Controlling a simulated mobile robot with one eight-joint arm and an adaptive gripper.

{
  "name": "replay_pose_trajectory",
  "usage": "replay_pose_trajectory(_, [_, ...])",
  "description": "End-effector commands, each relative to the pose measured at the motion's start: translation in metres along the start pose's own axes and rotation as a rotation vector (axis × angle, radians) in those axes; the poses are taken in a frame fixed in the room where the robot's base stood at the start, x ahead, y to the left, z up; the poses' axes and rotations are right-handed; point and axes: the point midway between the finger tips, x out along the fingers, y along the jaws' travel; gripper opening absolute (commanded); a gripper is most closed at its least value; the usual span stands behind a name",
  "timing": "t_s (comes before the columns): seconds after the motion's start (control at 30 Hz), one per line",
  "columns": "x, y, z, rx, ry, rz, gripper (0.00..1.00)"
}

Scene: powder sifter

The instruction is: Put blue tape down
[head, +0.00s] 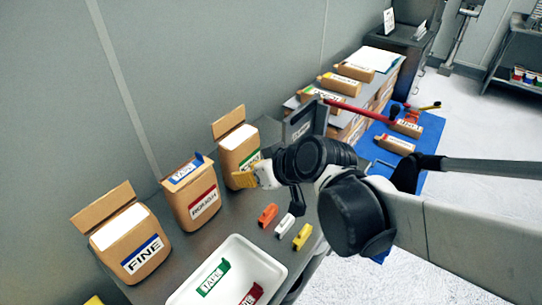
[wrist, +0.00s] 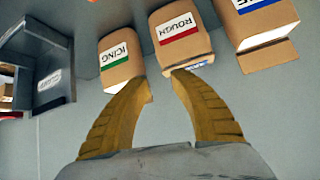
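A blue piece marked TAPE (head: 186,172) lies across the top of the box labelled ROUGH (head: 203,206) in the head view. My gripper (head: 245,180) has yellow fingers and is in front of the box labelled ICING, right of the ROUGH box. In the wrist view its fingers (wrist: 163,82) are spread apart with nothing between them.
An open box labelled FINE (head: 143,258) stands left and an open ICING box (head: 238,143) right. A white tray (head: 180,297) holds green and red tape pieces. Small orange (head: 267,215), white (head: 285,226) and yellow (head: 302,236) pieces lie on the grey table. A grey device (head: 302,122) stands behind my wrist.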

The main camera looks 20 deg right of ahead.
Motion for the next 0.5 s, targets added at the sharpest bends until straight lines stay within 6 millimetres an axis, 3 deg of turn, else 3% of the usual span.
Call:
replay_pose_trajectory(0.1, [-0.040,0.010,0.031,0.086,-0.106,0.112,0.27])
replay_pose_trajectory(0.23, [-0.074,0.023,0.058,0.167,-0.175,0.227,0.27])
replay_pose_trajectory(0.33, [-0.091,0.030,0.070,0.206,-0.198,0.289,0.27])
replay_pose_trajectory(0.5, [-0.101,0.035,0.077,0.229,-0.210,0.326,0.27])
